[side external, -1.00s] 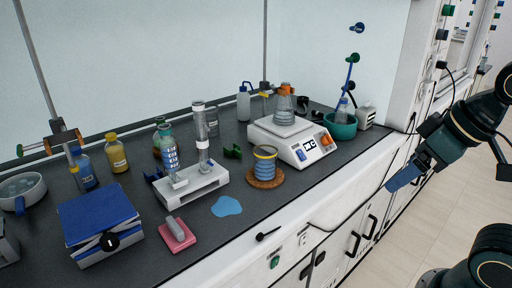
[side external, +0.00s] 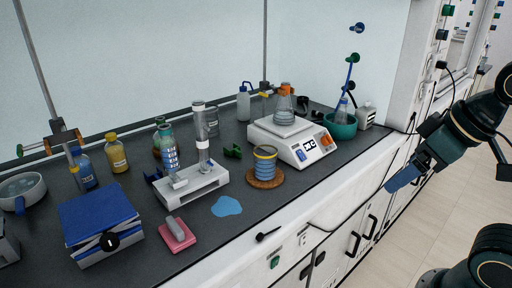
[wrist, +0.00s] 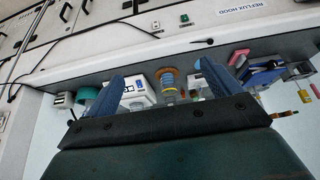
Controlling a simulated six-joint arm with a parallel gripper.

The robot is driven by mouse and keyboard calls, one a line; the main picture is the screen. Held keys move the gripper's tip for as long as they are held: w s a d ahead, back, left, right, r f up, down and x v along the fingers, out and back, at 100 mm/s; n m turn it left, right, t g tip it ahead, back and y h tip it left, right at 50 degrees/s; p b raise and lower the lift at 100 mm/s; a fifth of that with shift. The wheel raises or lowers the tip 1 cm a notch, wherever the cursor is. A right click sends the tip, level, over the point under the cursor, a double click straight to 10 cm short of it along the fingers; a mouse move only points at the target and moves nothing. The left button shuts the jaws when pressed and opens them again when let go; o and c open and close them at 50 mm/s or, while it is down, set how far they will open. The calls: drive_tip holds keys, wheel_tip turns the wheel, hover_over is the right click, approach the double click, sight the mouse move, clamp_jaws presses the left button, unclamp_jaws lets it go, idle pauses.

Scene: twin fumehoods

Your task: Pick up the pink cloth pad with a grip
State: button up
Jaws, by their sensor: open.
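The pink cloth pad (side external: 178,238) lies flat on the dark bench near its front edge, with a grey grip (side external: 174,226) on top. It is right of the blue-topped jack (side external: 98,213). In the wrist view the pad (wrist: 239,57) looks small and lies just beyond the right finger. My gripper (side external: 403,178) is in the air off the front of the bench, far to the right of the pad. Its blue fingers are apart with nothing between them in the wrist view (wrist: 158,70).
A light-blue puddle (side external: 226,206) lies right of the pad. A white tube stand (side external: 190,186), a banded beaker on a cork mat (side external: 265,183) and a white balance (side external: 294,141) stand behind or to the right. A small black valve handle (side external: 267,235) sticks out at the front edge.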

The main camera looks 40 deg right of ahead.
drive_tip(key=shift+w+r, duration=0.1)
drive_tip(key=w+a+r+n+g+y, duration=0.15)
drive_tip(key=w+a+n, duration=0.4)
drive_tip(key=w, duration=0.55)
drive_tip(key=w+a+r+n+g+y, duration=0.1)
drive_tip(key=w+a+r+n+y, duration=0.2)
drive_tip(key=w+a, duration=0.5)
drive_tip(key=w+a+f+n+g, duration=0.3)
drive_tip(key=w+a+f+n, duration=0.6)
drive_tip(key=w, duration=0.6)
wheel_tip(320, 180, down, 3)
drive_tip(key=shift+w+a+f, duration=0.1)
drive_tip(key=shift+w+a, duration=0.25)
drive_tip(key=shift+a, duration=0.9)
approach(175, 224)
drive_tip(key=shift+x, duration=2.55)
drive_tip(key=shift+a, duration=0.1)
